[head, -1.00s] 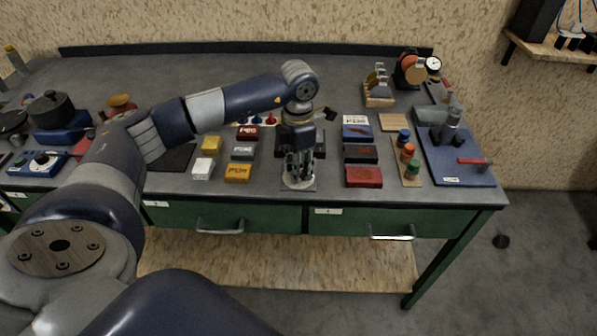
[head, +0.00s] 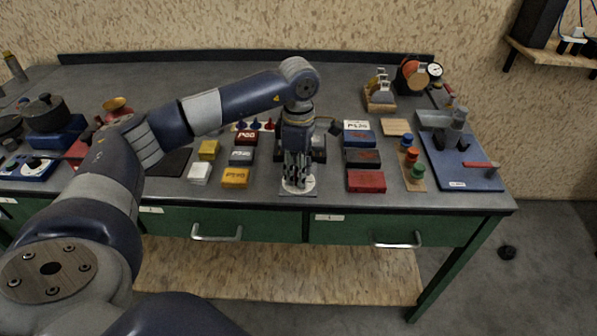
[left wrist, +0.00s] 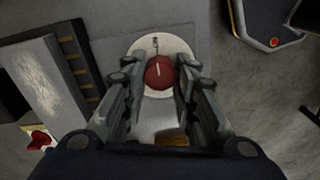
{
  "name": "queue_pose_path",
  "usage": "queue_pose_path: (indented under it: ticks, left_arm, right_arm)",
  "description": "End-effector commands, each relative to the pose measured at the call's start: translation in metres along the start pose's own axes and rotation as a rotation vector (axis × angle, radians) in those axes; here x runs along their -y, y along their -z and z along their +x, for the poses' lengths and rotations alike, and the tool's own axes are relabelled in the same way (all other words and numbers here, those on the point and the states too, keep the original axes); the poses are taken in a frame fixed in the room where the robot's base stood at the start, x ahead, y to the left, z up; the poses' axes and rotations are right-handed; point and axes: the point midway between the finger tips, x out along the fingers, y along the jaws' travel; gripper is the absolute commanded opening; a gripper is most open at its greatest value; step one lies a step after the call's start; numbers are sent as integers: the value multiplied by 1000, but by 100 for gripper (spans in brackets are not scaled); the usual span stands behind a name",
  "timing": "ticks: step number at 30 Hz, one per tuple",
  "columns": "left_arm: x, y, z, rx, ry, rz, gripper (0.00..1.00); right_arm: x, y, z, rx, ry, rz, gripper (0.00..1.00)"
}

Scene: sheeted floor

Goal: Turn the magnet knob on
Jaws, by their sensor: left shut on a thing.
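A red round knob (left wrist: 159,73) with a white pointer line sits on a white round dial plate (left wrist: 181,48) in the left wrist view. The pointer line runs nearly straight up the picture there. In the head view the dial plate (head: 298,189) lies near the front edge of the bench, and the knob is hidden by the fingers. My left gripper (head: 297,181) points straight down over it. Its two fingers are shut on the knob, one on each side, in the left wrist view (left wrist: 160,78). My right gripper is not in view.
Coloured abrasive boxes stand on both sides, including a yellow one (head: 235,177) and a red one (head: 366,181). A blue base plate (head: 462,178) with a red-handled part is at the right. Green drawers (head: 260,222) are below the bench edge.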

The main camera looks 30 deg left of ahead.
Motion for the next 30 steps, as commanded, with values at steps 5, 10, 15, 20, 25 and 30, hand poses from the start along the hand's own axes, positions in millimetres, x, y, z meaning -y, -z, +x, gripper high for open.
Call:
queue_pose_path:
  ticks: [5, 10, 15, 20, 25, 30]
  left_arm:
    - [0, 0, 0, 0, -1, 13, 3]
    - [0, 0, -1, 0, -2, 14, 3]
    - [0, 0, -1, 0, -2, 13, 34]
    - [0, 0, -1, 0, -1, 13, 48]
    - [0, 0, 0, 0, -1, 12, 48]
    - [-1, 0, -8, 1, -3, 12, 48]
  right_arm:
    - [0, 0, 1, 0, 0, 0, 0]
    - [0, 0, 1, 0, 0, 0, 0]
    - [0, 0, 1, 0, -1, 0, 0]
    - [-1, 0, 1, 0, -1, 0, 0]
    - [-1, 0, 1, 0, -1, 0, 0]
    - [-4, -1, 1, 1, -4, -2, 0]
